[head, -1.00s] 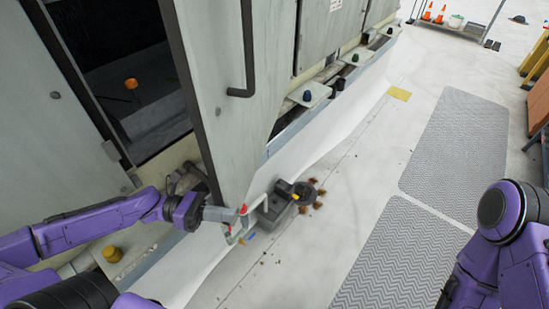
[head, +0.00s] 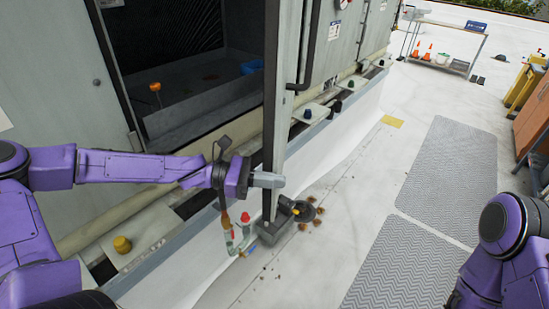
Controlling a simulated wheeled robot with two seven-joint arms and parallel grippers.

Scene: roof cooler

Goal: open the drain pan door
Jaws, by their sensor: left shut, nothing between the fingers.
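The drain pan door (head: 274,95) is a tall grey panel on the side of the cooler, seen almost edge-on and standing open. Left of it, the dark opening shows a grey pan (head: 200,110), an orange float (head: 155,88) and a blue item (head: 252,67) inside. A dark bar handle (head: 308,50) shows just right of the door edge. My left gripper (head: 279,181) is shut and empty, with its fingers across the door's lower part. I cannot tell whether they touch it. My right arm shows at lower right, but its gripper is out of view.
Pipes with red valve handles (head: 245,218) and a grey drain fitting (head: 270,233) sit just below the door. Grey floor mats (head: 450,165) lie on the pale roof to the right. Traffic cones (head: 426,52) and a table stand farther back.

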